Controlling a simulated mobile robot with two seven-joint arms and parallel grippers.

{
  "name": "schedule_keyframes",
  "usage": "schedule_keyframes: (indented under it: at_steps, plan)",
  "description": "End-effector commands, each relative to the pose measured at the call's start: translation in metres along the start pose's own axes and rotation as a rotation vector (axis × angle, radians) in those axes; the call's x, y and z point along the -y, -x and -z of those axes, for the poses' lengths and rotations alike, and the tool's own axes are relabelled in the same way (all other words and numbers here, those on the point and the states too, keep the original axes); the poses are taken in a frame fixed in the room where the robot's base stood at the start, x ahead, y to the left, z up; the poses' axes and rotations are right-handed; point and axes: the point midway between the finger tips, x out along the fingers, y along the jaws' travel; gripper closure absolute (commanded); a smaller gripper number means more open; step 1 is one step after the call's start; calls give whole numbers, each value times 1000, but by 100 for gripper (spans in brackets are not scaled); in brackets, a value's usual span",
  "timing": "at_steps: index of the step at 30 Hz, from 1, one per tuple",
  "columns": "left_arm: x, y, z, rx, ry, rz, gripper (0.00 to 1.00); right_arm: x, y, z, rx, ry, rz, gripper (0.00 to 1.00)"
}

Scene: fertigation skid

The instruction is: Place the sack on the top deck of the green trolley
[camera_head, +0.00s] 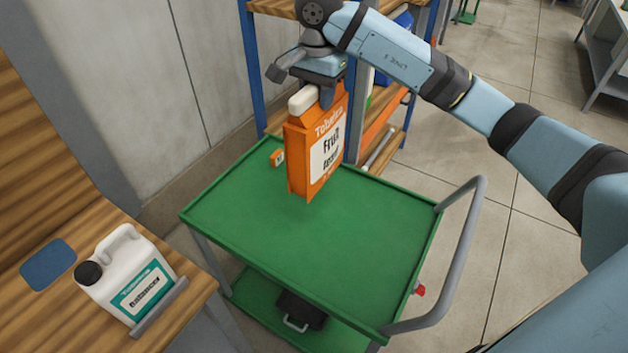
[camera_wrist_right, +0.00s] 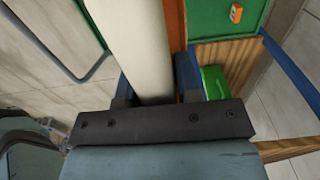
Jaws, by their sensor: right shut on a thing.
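The orange sack (camera_head: 308,157) with a white label hangs upright from my right gripper (camera_head: 325,92), over the far part of the green trolley's top deck (camera_head: 335,243). The gripper is shut on the sack's pale rolled top (camera_head: 301,100), which also shows in the right wrist view (camera_wrist_right: 140,45). I cannot tell for sure whether the sack's bottom touches the deck; it appears just above it. The green deck's corner shows at the top of the right wrist view (camera_wrist_right: 215,22). My left gripper is not in view.
A small orange box (camera_head: 277,157) lies at the deck's far left edge. The trolley's grey handle (camera_head: 468,245) rises at right. A shelf rack with blue posts (camera_head: 250,65) stands behind. A white jug (camera_head: 128,272) stands on the wooden bench at left. The near deck is clear.

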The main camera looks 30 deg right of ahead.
Motion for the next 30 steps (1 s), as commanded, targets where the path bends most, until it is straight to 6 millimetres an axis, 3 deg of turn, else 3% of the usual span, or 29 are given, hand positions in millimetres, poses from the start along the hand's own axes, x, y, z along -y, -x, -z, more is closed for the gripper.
schedule_keyframes:
  at_steps: [5, 22, 30]
  plan:
    - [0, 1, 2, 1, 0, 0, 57, 0, -10, 0, 1, -5, -1, 100]
    - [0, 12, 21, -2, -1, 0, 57, 0, -132, 0, 2, -4, -1, 100]
    - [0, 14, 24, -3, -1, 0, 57, 1, -155, 0, -1, -3, 4, 100]
